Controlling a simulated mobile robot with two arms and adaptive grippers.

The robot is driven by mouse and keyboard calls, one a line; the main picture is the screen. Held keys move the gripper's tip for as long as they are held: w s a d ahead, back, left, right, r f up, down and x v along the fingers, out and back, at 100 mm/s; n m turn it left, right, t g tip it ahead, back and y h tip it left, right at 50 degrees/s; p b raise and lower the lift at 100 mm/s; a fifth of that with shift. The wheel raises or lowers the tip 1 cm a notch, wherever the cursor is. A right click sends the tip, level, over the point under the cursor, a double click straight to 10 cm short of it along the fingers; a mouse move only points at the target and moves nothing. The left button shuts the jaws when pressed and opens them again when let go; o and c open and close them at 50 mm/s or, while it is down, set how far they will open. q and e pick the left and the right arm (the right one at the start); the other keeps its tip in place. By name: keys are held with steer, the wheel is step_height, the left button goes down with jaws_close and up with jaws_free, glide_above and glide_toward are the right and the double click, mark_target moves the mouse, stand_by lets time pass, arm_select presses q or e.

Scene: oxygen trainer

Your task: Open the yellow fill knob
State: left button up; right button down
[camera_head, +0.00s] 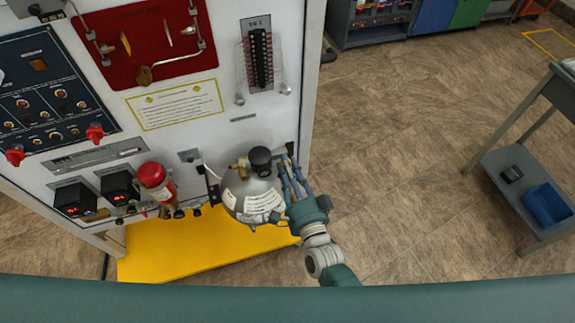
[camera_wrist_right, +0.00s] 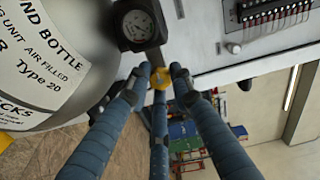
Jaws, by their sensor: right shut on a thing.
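The yellow fill knob (camera_wrist_right: 161,80) shows in the right wrist view, at the neck of the grey ground bottle (camera_wrist_right: 45,75), just below a black round gauge (camera_wrist_right: 138,26). My right gripper (camera_wrist_right: 160,74) is shut on the knob, its blue fingers close around it and partly covering it. In the head view my right gripper (camera_head: 286,168) reaches up to the right side of the bottle (camera_head: 243,190), beside the black gauge (camera_head: 261,158). The knob cannot be made out there behind the fingers. My left gripper is not in view.
The white trainer panel (camera_head: 185,120) stands behind the bottle, with a red extinguisher-like cylinder (camera_head: 156,181) to its left. A yellow base (camera_head: 190,245) lies below. Open floor (camera_head: 400,130) stretches to the right, up to a grey cart (camera_head: 505,200).

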steer(key=n, duration=0.5)
steer(key=shift+d+f+n+p, duration=0.1)
steer(key=shift+n+p, duration=0.2)
steer(key=shift+p, duration=0.1)
steer(key=n, duration=0.4)
steer(key=shift+n, duration=0.3)
steer(key=n, duration=0.4)
steer(key=shift+p, duration=0.4)
steer(key=n, duration=0.4)
steer(key=shift+n, duration=0.3)
steer(key=c, duration=1.5)
jaws_free()
